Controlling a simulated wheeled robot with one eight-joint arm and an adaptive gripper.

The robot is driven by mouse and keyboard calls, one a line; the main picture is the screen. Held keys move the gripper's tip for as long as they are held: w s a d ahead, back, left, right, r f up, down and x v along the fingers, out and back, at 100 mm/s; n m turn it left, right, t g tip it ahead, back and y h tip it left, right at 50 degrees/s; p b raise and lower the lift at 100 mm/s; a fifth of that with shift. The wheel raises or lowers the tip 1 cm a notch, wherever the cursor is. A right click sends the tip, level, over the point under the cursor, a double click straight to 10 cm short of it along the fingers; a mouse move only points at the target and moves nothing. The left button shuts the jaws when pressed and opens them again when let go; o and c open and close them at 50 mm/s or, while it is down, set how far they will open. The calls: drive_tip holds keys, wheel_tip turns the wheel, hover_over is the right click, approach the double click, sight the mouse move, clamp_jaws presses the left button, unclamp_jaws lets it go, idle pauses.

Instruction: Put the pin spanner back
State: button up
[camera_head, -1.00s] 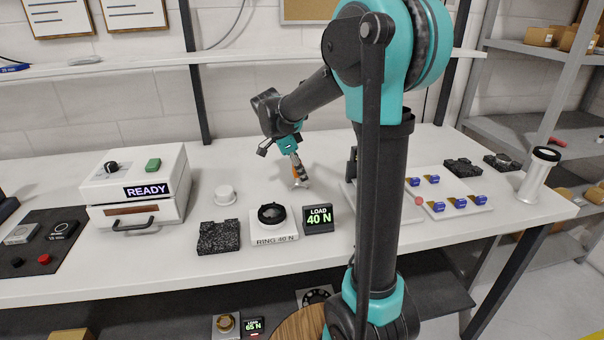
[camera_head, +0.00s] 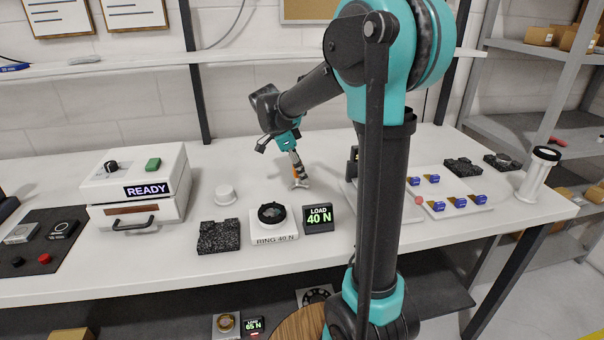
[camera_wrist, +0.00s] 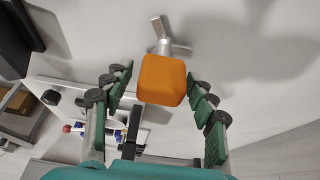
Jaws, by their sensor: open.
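The pin spanner has an orange handle (camera_wrist: 162,79) and a grey forked metal end (camera_wrist: 166,40). In the head view its forked end (camera_head: 300,184) is low over the white table, below my gripper (camera_head: 295,165). In the wrist view my gripper (camera_wrist: 162,95) is open, with one green finger on each side of the handle and gaps between. The handle's end faces the wrist camera. I cannot tell what bears the spanner's weight.
A ring fixture (camera_head: 273,236), a LOAD 40 N display (camera_head: 318,218), a black block (camera_head: 219,237) and a white round piece (camera_head: 225,194) stand in front of the gripper. A READY box (camera_head: 130,205) is left. A tray of blue parts (camera_head: 480,213) is right.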

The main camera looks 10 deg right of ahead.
drive_tip(key=v, duration=1.1)
